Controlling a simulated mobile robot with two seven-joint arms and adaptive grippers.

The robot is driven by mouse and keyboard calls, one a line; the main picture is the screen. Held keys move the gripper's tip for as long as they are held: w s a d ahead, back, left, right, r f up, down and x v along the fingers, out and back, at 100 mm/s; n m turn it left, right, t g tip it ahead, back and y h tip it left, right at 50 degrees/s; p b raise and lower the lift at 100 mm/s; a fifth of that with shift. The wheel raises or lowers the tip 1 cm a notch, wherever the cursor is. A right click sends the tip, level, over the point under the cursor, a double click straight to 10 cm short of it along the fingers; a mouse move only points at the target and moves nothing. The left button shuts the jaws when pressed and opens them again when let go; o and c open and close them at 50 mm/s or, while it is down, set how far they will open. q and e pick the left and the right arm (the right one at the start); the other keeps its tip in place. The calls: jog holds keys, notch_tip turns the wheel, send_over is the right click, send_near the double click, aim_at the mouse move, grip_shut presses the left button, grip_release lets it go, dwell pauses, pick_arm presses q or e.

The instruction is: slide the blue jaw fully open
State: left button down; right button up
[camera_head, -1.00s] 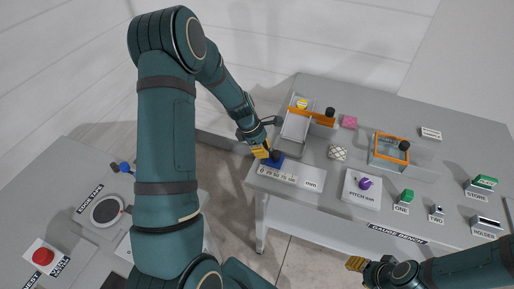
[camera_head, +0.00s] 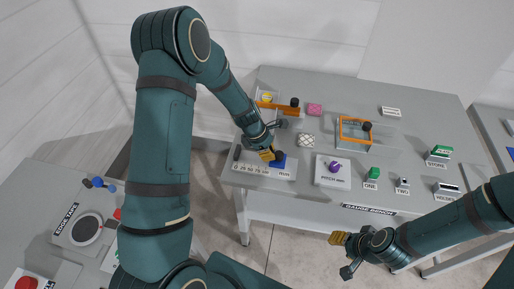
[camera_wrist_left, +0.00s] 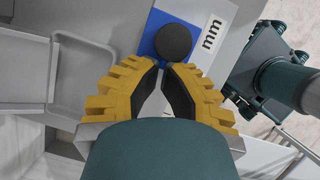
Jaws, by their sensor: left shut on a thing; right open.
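The blue jaw (camera_head: 280,161) is a small blue block with a round black knob, on the gauge bench behind a printed scale marked in mm. It stands near the right end of the scale, by the "mm" mark. In the left wrist view the blue jaw (camera_wrist_left: 149,45) lies under the black knob (camera_wrist_left: 174,42). My left gripper (camera_head: 275,156), with yellow fingers, is shut on the knob; its fingertips also show in the left wrist view (camera_wrist_left: 166,68). My right gripper (camera_head: 338,240) is open and empty, off the bench's front edge.
A dark post (camera_head: 237,152) stands at the scale's left end. Behind are a tray with an orange bar (camera_head: 280,108), a patterned pad (camera_head: 306,140) and an orange frame (camera_head: 342,130). A purple knob (camera_head: 335,167) on a white block stands to the right.

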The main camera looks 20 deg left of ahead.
dwell(0.3)
pick_arm(q)
jog(key=a, duration=0.1)
jog(key=s+a, duration=0.1)
jog(key=a, duration=0.1)
jog(key=shift+s+a, duration=0.35)
jog(key=shift+a, duration=0.05)
jog(key=p+v, duration=0.1)
jog(key=v, duration=0.8)
jog(key=shift+r, duration=0.45)
pick_arm(e)
jog(key=shift+s+a+r, duration=0.3)
jog(key=shift+s+r, duration=0.2)
jog(key=shift+r, duration=0.3)
pick_arm(q)
jog(key=shift+s, duration=0.1)
pick_arm(e)
jog(key=shift+s, duration=0.1)
